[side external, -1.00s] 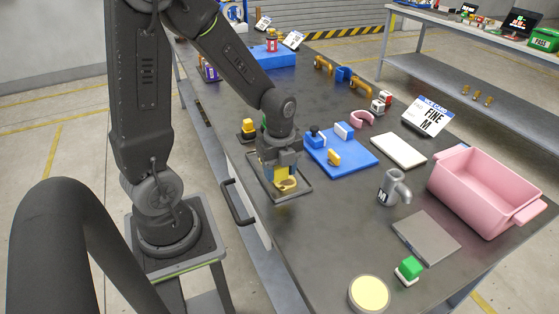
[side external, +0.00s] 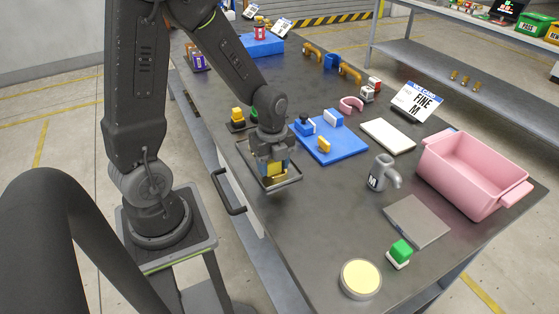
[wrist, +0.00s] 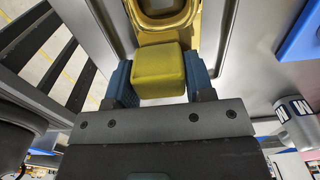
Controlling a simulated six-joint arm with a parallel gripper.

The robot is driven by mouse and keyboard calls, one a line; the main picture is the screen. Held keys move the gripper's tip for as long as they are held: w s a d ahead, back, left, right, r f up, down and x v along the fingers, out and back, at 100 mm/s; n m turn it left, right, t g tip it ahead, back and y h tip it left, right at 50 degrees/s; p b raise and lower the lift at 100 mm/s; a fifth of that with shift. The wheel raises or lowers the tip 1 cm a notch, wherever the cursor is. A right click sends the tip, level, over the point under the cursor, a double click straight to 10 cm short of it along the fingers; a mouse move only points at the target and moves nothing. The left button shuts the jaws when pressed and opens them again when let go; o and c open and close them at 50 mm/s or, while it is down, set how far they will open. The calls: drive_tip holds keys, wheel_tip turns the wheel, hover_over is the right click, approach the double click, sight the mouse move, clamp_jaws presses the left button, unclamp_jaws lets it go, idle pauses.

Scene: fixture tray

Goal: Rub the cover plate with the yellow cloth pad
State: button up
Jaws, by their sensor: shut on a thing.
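My gripper (side external: 271,165) is shut on a yellow block, which I take as the yellow cloth pad (wrist: 158,72). Its blue fingers press both sides of the block. The gripper is low over a shallow dark-rimmed tray (side external: 297,179) near the table's left edge. A gold piece with an oval raised rim (wrist: 163,22) lies in the tray just beyond the pad; it is partly hidden in the side view (side external: 279,180). It may be the cover plate. I cannot tell whether the pad touches it. A flat grey plate (side external: 417,221) lies apart at right.
A blue fixture board (side external: 337,150) is close right of the tray. Beyond are a white plate (side external: 388,136), a grey mug (side external: 380,172) and a pink bin (side external: 455,178). A green block (side external: 400,252) and round cream-topped tin (side external: 361,280) stand in front. Table between tray and tin is clear.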

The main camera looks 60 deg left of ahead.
drive_tip(key=shift+s, duration=0.5)
drive_tip(key=shift+w+r, duration=0.1)
drive_tip(key=shift+r, duration=4)
drive_tip(key=w+a+r, duration=0.1)
drive_tip(key=w+a, duration=0.6)
drive_tip(key=a, duration=0.6)
drive_tip(key=w+a+r, duration=0.1)
drive_tip(key=w+a, duration=0.6)
drive_tip(key=a, duration=0.7)
drive_tip(key=w+d+f, duration=0.2)
drive_tip(key=w, duration=0.1)
drive_tip(key=w+d+f, duration=0.2)
drive_tip(key=w, duration=0.1)
drive_tip(key=w+d+f, duration=0.2)
drive_tip(key=w+f, duration=0.1)
drive_tip(key=shift+w+d, duration=0.15)
drive_tip(key=shift+w, duration=0.05)
drive_tip(key=shift+f, duration=2)
